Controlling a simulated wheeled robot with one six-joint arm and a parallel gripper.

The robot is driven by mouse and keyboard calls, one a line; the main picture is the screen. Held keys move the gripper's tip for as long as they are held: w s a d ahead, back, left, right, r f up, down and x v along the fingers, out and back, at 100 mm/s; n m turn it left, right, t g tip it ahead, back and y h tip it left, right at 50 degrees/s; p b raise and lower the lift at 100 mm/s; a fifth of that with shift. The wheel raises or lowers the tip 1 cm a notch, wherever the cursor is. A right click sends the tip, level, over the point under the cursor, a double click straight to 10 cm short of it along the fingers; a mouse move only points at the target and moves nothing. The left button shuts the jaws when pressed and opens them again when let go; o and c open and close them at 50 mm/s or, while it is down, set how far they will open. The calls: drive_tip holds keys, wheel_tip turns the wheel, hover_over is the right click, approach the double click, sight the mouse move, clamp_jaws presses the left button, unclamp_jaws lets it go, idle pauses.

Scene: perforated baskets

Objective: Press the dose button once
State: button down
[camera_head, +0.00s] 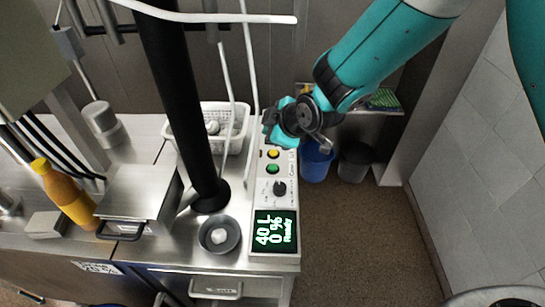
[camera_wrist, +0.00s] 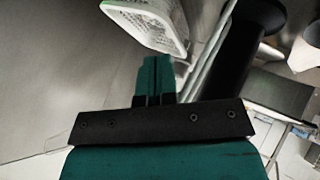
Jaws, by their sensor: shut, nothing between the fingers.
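A grey-white control panel (camera_head: 262,204) runs along the right edge of the steel counter. It carries a yellow button (camera_head: 273,154), a green button (camera_head: 272,169), a black knob (camera_head: 279,188) and a display (camera_head: 275,231) reading "40 L 0 % Ready". The label of the dose button is too small to read. My gripper (camera_head: 268,127) is over the far end of the panel, just beyond the yellow button, and may hide more controls there. In the wrist view my gripper (camera_wrist: 157,62) has its fingers together, with nothing between them. Contact with the panel cannot be told.
A white perforated basket (camera_head: 240,122) stands left of my gripper and also shows in the wrist view (camera_wrist: 150,22). A black column (camera_head: 180,90) rises from the counter. A grey bowl (camera_head: 219,247), a steel box (camera_head: 136,200) and an orange bottle (camera_head: 68,195) stand left. Bins (camera_head: 316,160) are right.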

drive_tip(key=shift+a+f, duration=0.1)
idle(0.3)
drive_tip(key=b, duration=0.5)
hover_over(272, 168)
wheel_tip(272, 168, down, 8)
drive_tip(key=shift+a+r, duration=0.1)
drive_tip(key=shift+r, duration=0.05)
drive_tip(key=shift+f+b, duration=0.4)
drive_tip(key=shift+f, duration=0.2)
idle(1.3)
drive_tip(key=shift+f+b, duration=0.4)
drive_tip(key=shift+b, duration=0.15)
